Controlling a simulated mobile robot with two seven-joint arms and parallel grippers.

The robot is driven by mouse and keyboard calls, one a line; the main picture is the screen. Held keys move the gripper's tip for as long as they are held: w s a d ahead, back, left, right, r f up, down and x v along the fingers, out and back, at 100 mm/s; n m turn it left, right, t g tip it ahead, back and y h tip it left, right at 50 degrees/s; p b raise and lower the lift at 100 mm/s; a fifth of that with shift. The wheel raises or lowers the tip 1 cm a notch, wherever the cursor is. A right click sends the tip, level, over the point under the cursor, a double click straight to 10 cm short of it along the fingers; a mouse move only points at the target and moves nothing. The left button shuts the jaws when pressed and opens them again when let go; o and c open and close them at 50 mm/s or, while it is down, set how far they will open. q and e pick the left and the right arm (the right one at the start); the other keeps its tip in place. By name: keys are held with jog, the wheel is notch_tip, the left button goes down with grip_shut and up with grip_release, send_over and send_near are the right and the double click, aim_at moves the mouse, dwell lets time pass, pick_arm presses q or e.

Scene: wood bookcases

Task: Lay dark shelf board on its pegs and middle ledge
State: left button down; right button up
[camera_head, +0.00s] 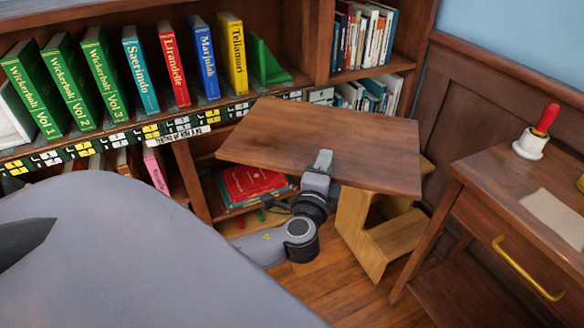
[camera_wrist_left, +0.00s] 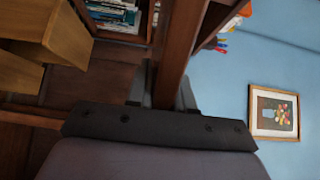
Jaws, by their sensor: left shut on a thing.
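The dark shelf board (camera_head: 330,140) is a brown wooden plank held in the air before the bookcase, slanting down to the right in the head view. My left gripper (camera_head: 322,163) is shut on its near edge, around the middle. In the left wrist view the board (camera_wrist_left: 181,45) shows edge-on between the two fingers of my left gripper (camera_wrist_left: 168,88). The bookcase (camera_head: 190,165) has an open lower bay behind the board. The board hides much of that bay, and I cannot make out the pegs or the middle ledge. My right gripper is not in view.
A wooden step stool (camera_head: 375,235) stands under the board's right part. A desk (camera_head: 500,200) with a red-handled bell (camera_head: 537,132) is at the right. Books (camera_head: 122,75) fill the upper shelf; a red book (camera_head: 250,182) lies low in the bay. A framed picture (camera_wrist_left: 273,112) hangs on the wall.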

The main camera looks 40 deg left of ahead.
pick_arm(q)
jog(key=w+a+f+n+g+y+b, duration=0.2)
jog(key=a+f+n+g+y+b, duration=0.2)
jog(key=f+b, duration=0.6)
jog(key=w+a+f+n+g+y+b, duration=0.2)
jog(key=a+f+n+g+y+b, duration=0.2)
jog(key=a+f+b, duration=0.5)
notch_tip(320, 180, down, 5)
jog(key=shift+w+r+g+y+b, duration=0.1)
jog(key=shift+w+g+y+b, duration=0.4)
jog(key=shift+b, duration=0.45)
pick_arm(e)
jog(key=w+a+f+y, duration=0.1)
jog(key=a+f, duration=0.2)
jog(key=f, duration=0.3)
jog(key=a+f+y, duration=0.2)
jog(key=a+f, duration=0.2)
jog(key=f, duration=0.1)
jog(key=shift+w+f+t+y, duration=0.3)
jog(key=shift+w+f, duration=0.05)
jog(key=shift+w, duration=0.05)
